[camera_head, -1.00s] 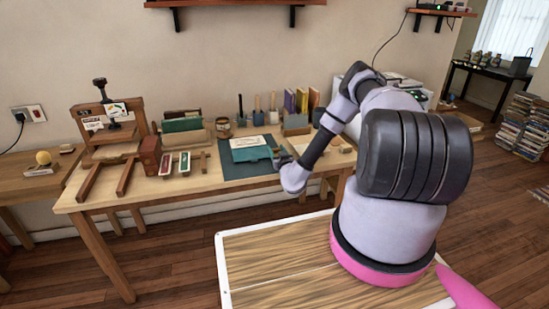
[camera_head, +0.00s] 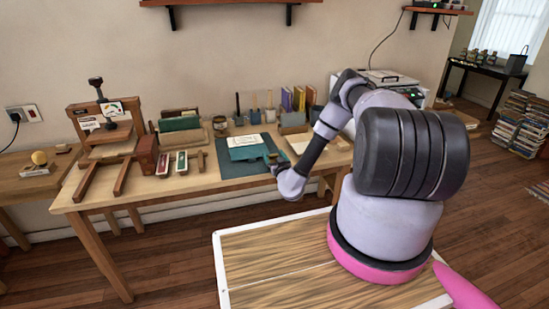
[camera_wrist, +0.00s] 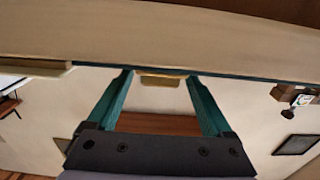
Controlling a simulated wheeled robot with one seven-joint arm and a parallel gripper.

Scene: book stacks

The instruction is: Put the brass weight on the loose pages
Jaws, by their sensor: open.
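A pale sheet or stack of pages (camera_head: 244,140) lies on a teal folder (camera_head: 248,153) on the dark mat of the workbench. My gripper (camera_head: 272,158) is at the right front edge of that folder, small and partly hidden by my wrist. In the wrist view my gripper (camera_wrist: 160,76) has its two teal fingers apart. A small tan block (camera_wrist: 160,79) shows between the fingertips, with no clear contact; I cannot tell if it is the brass weight. I cannot pick out the brass weight with certainty in the head view.
A wooden press (camera_head: 104,125) stands at the left of the workbench (camera_head: 185,187). Trays, a tool rack and upright books (camera_head: 298,98) line the back. A printer (camera_head: 390,78) stands behind my arm.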

